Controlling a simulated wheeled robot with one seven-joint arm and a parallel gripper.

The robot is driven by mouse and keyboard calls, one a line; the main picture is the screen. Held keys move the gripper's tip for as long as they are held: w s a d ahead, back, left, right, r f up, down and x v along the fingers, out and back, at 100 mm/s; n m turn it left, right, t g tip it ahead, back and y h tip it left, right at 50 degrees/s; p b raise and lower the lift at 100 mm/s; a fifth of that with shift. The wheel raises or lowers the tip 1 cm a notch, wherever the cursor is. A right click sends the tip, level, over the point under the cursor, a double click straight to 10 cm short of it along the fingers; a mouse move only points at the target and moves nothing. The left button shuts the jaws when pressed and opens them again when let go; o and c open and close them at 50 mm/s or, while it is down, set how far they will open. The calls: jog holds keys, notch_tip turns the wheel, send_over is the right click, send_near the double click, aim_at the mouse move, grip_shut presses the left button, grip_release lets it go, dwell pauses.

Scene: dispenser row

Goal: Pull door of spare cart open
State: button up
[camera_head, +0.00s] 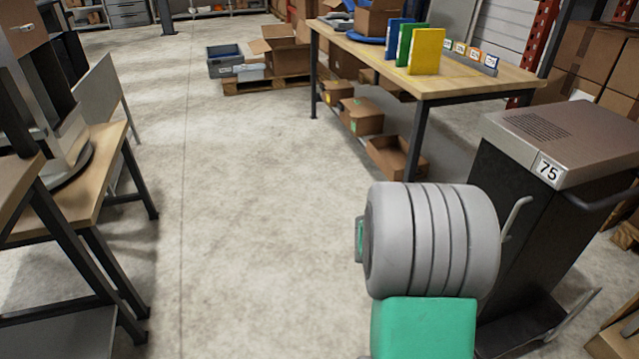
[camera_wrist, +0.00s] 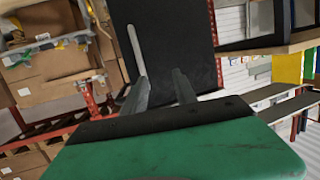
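The cart (camera_head: 530,215) is a dark cabinet with a brown-grey top and a "75" label, at the right of the head view. A pale bar handle (camera_head: 516,214) stands out from its left side, partly behind my arm. In the wrist view the dark cart panel (camera_wrist: 172,40) fills the upper middle, with the pale handle (camera_wrist: 132,52) near its left edge. My gripper (camera_wrist: 158,73) is open, its two fingers apart with nothing between them. The handle's lower end appears close to the left fingertip; I cannot tell whether they touch. My arm hides the fingers in the head view.
A wooden-topped table (camera_head: 470,88) with upright coloured binders stands behind the cart. A workbench (camera_head: 90,180) is at the left. Boxes on a pallet (camera_head: 268,84) lie farther back. The concrete floor (camera_head: 240,200) between is clear.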

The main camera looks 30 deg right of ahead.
jog(key=w+a+r+n+t+y+p, duration=0.1)
jog(key=w+a+r+n+y+p, duration=0.3)
jog(key=a, duration=0.5)
jog(key=w+a+r+n+t+y+p, duration=0.2)
jog(key=w+a+y+p, duration=0.3)
jog(key=a, duration=0.4)
jog(key=a+r+n+y+p, duration=0.2)
jog(key=a+r+n+p, duration=0.1)
jog(key=a, duration=0.6)
jog(key=s+a+r+n+y+p, duration=0.1)
jog(key=a+r+n+p, duration=0.3)
jog(key=a, duration=0.6)
jog(key=shift+s+a+r+y+p, duration=0.2)
jog(key=shift+r+y+p, duration=0.35)
jog(key=shift+y+p, duration=0.2)
